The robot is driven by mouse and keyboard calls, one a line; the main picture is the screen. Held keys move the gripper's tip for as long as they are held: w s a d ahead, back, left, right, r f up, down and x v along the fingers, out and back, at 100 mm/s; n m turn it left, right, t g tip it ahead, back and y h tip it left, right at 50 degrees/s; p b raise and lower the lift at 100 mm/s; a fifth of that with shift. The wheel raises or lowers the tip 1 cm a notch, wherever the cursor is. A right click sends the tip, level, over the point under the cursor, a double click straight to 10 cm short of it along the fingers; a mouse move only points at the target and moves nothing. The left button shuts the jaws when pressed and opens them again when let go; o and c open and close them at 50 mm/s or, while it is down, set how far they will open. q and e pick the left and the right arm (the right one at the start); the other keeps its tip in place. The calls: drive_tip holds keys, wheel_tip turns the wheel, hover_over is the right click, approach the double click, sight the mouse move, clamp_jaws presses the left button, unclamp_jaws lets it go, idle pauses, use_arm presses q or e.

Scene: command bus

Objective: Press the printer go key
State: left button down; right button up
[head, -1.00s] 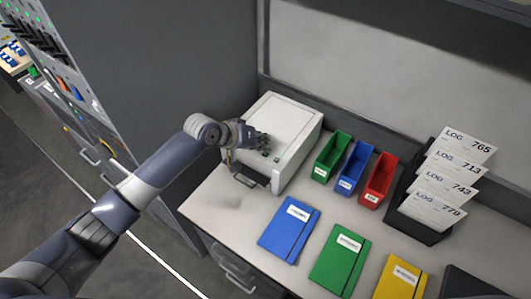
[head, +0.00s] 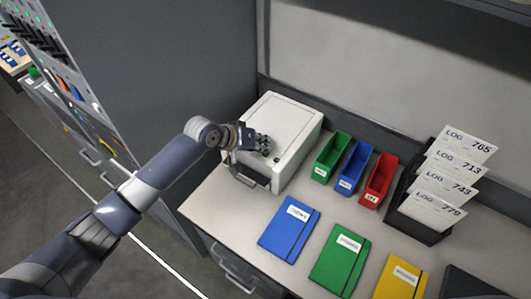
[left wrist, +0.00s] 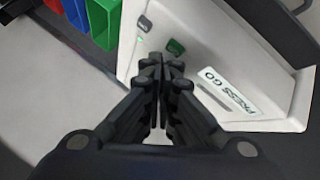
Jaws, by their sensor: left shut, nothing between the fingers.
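The printer (head: 292,122) is a white box at the back left of the desk. In the left wrist view its panel (left wrist: 190,20) carries a green key (left wrist: 176,47), a grey key (left wrist: 144,23), a small green light and a label reading PRESS GO (left wrist: 232,94). My left gripper (head: 266,145) is at the printer's front left part. Its fingers are shut and empty, and the fingertips (left wrist: 163,63) appear just beside the green key in the left wrist view. I cannot tell whether they touch the panel. My right gripper is not in view.
Green (head: 330,157), blue (head: 354,167) and red (head: 379,181) bins stand right of the printer. A black rack (head: 418,229) holds log cards. Blue (head: 289,228), green (head: 340,259) and yellow (head: 400,280) folders lie in front. A wall (head: 170,80) rises behind my arm.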

use_arm(q)
drive_tip(key=shift+f, duration=0.4)
idle(0.8)
drive_tip(key=shift+r+p, duration=0.8)
wheel_tip(320, 180, up, 5)
drive_tip(key=p, duration=0.5)
idle(0.6)
